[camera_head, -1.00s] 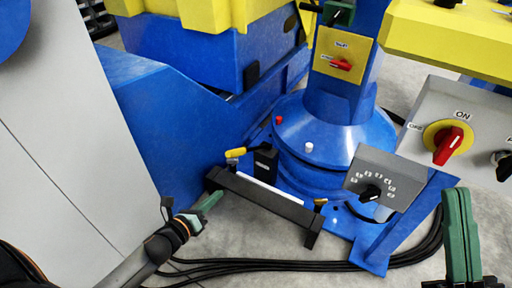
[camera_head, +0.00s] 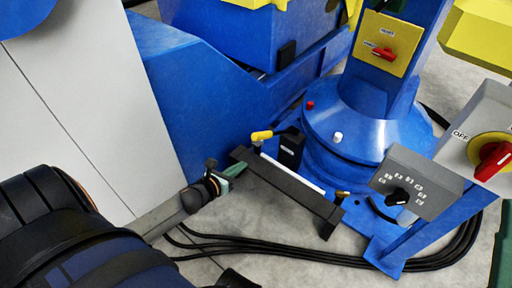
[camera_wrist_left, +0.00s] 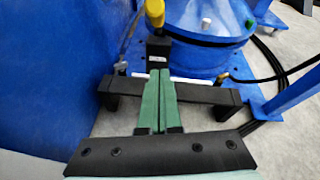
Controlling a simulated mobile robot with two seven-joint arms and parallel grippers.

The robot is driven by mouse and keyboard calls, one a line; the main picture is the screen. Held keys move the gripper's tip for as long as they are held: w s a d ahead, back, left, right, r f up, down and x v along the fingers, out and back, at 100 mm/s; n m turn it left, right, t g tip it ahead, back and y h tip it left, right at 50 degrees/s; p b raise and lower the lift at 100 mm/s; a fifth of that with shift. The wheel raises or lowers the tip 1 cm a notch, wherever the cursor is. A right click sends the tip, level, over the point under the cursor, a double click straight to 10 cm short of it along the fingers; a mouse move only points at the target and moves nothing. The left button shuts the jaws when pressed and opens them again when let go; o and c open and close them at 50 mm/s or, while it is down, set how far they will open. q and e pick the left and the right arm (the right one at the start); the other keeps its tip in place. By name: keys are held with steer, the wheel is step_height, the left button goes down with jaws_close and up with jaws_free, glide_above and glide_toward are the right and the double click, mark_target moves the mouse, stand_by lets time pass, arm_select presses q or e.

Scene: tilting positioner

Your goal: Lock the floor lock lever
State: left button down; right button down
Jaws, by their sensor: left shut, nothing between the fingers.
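The floor lock lever has a yellow handle (camera_head: 262,135) and stands low at the foot of the blue positioner, beside a small black block (camera_head: 290,148). In the left wrist view its yellow end (camera_wrist_left: 155,12) shows at the top, above the fingers. My left gripper (camera_head: 235,169) is shut and empty, close to the left end of a black bar in front of the lever. In the left wrist view its green fingers (camera_wrist_left: 160,78) lie together, pointing toward the black block, with the lever beyond them. Only a green sliver of my right gripper (camera_head: 503,250) shows at the right edge.
The low black bar (camera_head: 285,189) stands across the front of the lever. A grey dial box (camera_head: 415,182) and a red-knobbed panel (camera_head: 490,135) are to the right. Black cables (camera_head: 345,262) run over the floor. A blue housing (camera_head: 205,100) rises at left.

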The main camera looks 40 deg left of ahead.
arm_select(q)
steer(key=w+b, duration=0.3)
steer(key=w, duration=0.6)
steer(key=shift+w+a+r, duration=0.2)
steer(key=shift+w, duration=0.2)
